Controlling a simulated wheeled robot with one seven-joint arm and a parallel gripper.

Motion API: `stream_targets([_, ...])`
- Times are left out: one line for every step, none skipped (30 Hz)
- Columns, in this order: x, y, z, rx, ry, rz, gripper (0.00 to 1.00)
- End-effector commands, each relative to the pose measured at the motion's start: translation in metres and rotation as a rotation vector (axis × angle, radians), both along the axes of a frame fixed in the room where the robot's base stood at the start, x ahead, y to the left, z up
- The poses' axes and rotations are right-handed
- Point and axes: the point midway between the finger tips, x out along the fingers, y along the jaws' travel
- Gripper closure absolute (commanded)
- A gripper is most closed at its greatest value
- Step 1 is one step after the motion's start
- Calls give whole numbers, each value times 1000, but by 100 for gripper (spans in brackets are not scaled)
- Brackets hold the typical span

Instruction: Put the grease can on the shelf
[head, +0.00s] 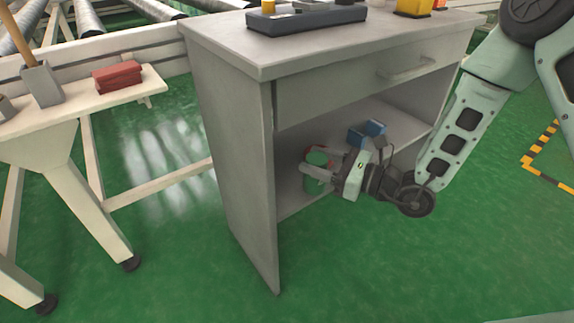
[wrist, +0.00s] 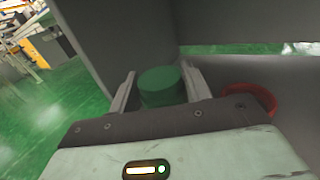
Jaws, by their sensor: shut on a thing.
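The grease can is a green cylinder (head: 317,158), inside the open compartment of the grey cabinet, at the left part of the shelf (head: 292,198). My gripper (head: 311,169) reaches into the compartment from the right and is shut on the can. In the wrist view the green can (wrist: 162,86) sits between the two fingers (wrist: 158,90). The fingers hide part of the can in the head view. I cannot tell whether its bottom touches the shelf.
A red round object (wrist: 253,98) is beside the can. A blue box (head: 374,128) stands further right on the shelf. The cabinet's left side wall (head: 228,150) is close to the can. A workbench (head: 85,98) stands left, with a red box (head: 118,76).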

Motion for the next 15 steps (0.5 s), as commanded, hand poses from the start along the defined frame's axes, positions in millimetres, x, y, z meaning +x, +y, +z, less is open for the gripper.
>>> stream_targets([6,13,-3,3,-6,4,86])
stream_targets([10,20,-3,3,-7,4,86])
stream_targets([15,28,-3,2,-6,4,86])
stream_targets([18,35,-3,3,-6,3,86])
stream_targets([21,40,-3,2,-6,3,86])
stream_targets([25,47,-3,2,-5,2,86])
stream_targets([28,51,-2,2,-6,2,86])
stream_targets([30,55,-2,2,-5,1,86])
stream_targets([33,59,-2,2,-3,0,86])
stream_targets([34,62,-1,2,-3,0,86])
stream_targets([35,64,-1,3,-3,0,86])
stream_targets([36,66,-1,2,-2,0,86])
stream_targets([37,67,0,2,-1,0,86])
stream_targets([38,68,0,2,-1,-1,86])
stream_targets([39,70,0,2,-1,-1,86])
